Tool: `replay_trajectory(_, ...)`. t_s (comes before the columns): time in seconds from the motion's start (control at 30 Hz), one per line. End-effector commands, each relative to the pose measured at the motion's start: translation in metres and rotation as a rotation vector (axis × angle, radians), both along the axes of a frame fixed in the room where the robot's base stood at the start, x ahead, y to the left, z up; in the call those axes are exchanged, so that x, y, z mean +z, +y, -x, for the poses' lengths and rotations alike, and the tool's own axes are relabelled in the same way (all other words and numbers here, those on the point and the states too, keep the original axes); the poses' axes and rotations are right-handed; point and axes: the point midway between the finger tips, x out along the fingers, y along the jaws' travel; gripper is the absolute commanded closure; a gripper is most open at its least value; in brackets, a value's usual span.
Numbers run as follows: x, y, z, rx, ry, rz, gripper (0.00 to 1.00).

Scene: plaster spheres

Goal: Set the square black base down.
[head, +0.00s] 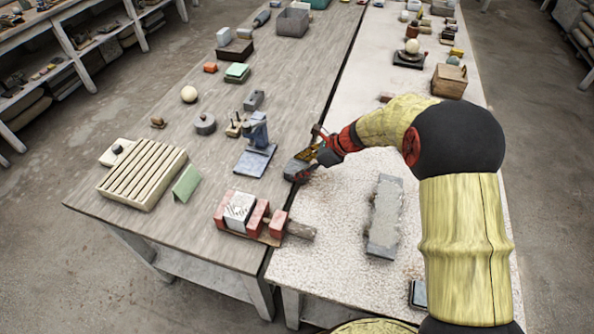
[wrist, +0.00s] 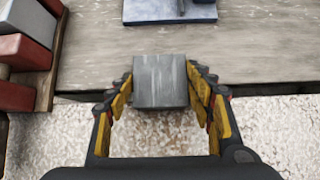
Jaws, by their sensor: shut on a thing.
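The square base (wrist: 160,84) looks dark grey and blocky in the wrist view, between the yellow-padded fingers of my gripper (head: 304,163). My gripper is shut on it. In the head view the base (head: 296,171) shows at the fingertips, partly hidden by them, close to the seam between the grey wooden table (head: 150,222) and the pale speckled table (head: 335,245). I cannot tell whether its underside touches a surface.
A blue vise-like tool on a plate (head: 254,162) stands just left of my gripper. A red-and-white block assembly (head: 240,212) lies nearer, with a long grey slab (head: 384,218) to the right.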

Motion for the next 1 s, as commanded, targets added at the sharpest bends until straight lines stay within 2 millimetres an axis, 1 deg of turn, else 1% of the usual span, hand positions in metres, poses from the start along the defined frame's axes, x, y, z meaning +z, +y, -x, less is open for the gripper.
replay_trajectory(0.03, 0.0, 0.0, 0.0, 0.0, 0.0, 0.0, 0.76)
replay_trajectory(0.3, 0.0, 0.0, 0.0, 0.0, 0.0, 0.0, 0.91)
replay_trajectory(0.33, 0.001, 0.0, -0.001, 0.0, -0.002, 0.0, 0.91)
replay_trajectory(0.4, 0.001, 0.0, -0.001, 0.0, -0.002, 0.0, 0.97)
replay_trajectory(0.57, 0.002, 0.0, -0.001, -0.001, -0.002, 0.0, 0.97)
replay_trajectory(0.67, 0.006, 0.0, -0.001, -0.001, -0.002, 0.0, 0.97)
replay_trajectory(0.77, 0.014, 0.0, -0.001, -0.001, -0.003, -0.001, 0.97)
replay_trajectory(0.9, 0.034, 0.0, -0.001, 0.001, -0.004, -0.001, 0.97)
replay_trajectory(1.0, 0.05, -0.002, 0.011, 0.0, -0.003, -0.001, 0.97)
